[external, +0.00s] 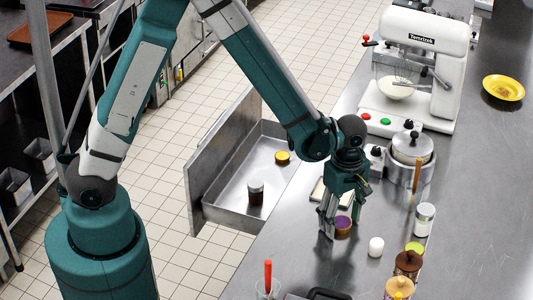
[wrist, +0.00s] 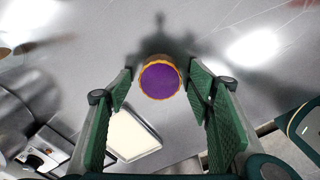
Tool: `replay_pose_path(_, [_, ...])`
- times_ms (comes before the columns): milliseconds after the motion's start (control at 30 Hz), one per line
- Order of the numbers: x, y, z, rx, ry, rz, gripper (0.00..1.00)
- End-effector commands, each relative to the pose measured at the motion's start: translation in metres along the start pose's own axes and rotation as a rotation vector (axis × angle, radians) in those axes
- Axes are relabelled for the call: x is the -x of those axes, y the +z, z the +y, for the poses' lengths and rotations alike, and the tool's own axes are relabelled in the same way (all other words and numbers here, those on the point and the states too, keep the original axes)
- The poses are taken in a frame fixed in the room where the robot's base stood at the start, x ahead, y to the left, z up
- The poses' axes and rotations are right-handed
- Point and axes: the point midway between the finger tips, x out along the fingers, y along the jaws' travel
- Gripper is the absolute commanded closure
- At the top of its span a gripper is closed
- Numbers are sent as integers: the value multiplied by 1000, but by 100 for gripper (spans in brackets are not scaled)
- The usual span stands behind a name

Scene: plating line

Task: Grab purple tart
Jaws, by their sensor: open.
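The purple tart (external: 343,224) has a purple top and a tan crust and sits on the steel counter near its left edge. In the wrist view the purple tart (wrist: 160,80) lies ahead of my fingers, roughly centred between them. My gripper (external: 335,225) points down close over the tart in the external view. In the wrist view my gripper (wrist: 160,95) is open, with green finger pads on both sides of the tart and visible gaps to it. Nothing is held.
A pale rectangular tray (wrist: 133,136) lies beside the tart. A white cylinder (external: 376,247) stands to the right of it, with a jar (external: 424,219) beyond. An open steel drawer (external: 228,213) is left of the counter. A pot (external: 411,150) and a stand mixer (external: 418,70) stand farther back.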

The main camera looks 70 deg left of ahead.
Motion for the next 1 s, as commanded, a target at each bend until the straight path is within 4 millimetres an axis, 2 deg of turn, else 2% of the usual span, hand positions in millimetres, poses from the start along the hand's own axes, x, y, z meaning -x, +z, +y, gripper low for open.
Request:
replay_pose_path(33, [0, 0, 0, 0, 0, 0, 48])
replay_pose_path(200, [0, 0, 0, 0, 0, 0, 70])
replay_pose_path(667, [2, 0, 0, 0, 0, 0, 70])
replay_pose_path(1000, [23, 0, 0, 0, 0, 0, 70])
